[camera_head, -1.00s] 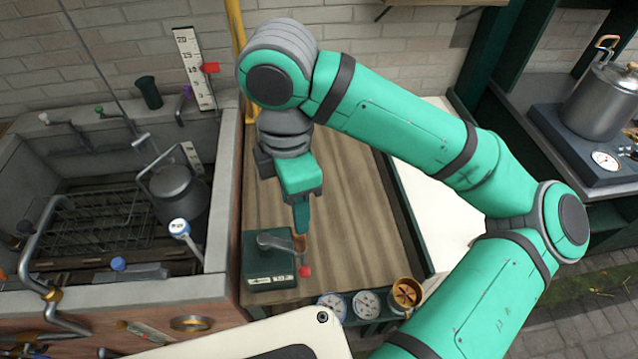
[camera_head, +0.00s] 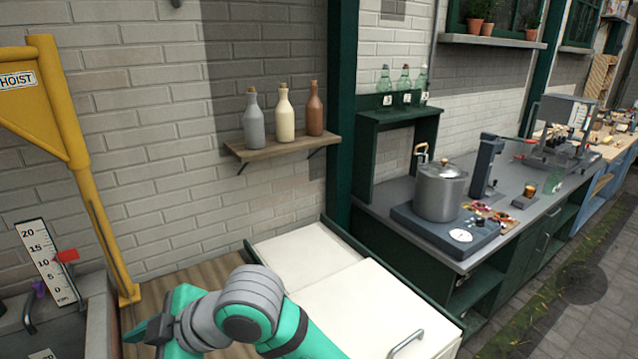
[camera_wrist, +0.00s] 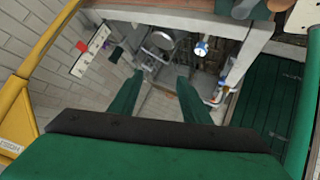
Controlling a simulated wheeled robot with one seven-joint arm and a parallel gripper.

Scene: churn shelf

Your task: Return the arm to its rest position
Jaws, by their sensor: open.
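In the head view my green arm shows at the bottom, bent, with its grey joint over the wooden worktop (camera_head: 195,273). The gripper's fingertips are not clear in that view. In the wrist view my gripper (camera_wrist: 157,97) has its two green fingers apart with nothing between them. Beyond the fingers, the stone sink (camera_wrist: 235,40) lies below, with metal pipes and a round metal rim in it.
A yellow hoist post (camera_head: 100,225) stands close left of my arm. White lidded chest (camera_head: 355,305) is to the right. Bottles stand on a wall shelf (camera_head: 282,148). A steel pot (camera_head: 440,192) sits on a scale on the grey counter. Paving at far right is clear.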

